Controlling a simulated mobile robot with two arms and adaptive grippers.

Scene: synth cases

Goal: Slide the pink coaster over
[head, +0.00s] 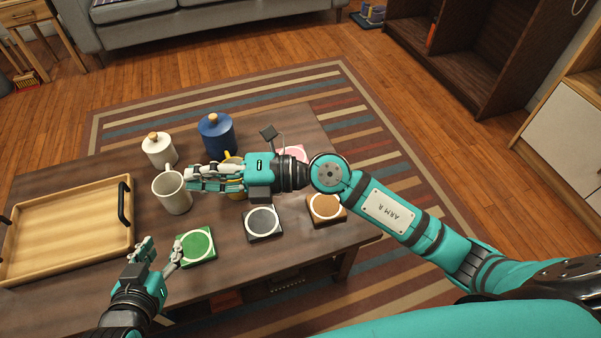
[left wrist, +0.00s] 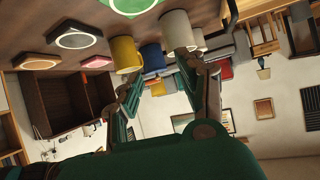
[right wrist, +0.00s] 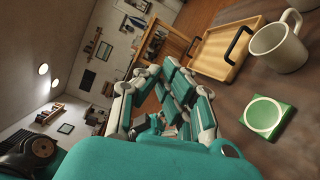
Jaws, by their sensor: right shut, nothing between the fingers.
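The pink coaster (head: 296,152) lies on the table (head: 205,291) beyond my right forearm, which partly hides it in the head view. It also shows in the left wrist view (left wrist: 97,62), square with a pale ring on top. My right gripper (head: 190,179) is shut and empty, above the table beside the white mug (head: 171,194). It is left of the pink coaster and apart from it. My left gripper (head: 163,245) is open and empty at the table's near left part, beside the green coaster (head: 197,246).
A dark grey coaster (head: 263,223) and a brown coaster (head: 325,207) lie nearer than the pink one. A yellow mug (left wrist: 125,52) is partly hidden behind my right gripper in the head view. A blue jar (head: 216,135), a white jar (head: 159,151) and a wooden tray (head: 124,214) stand left.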

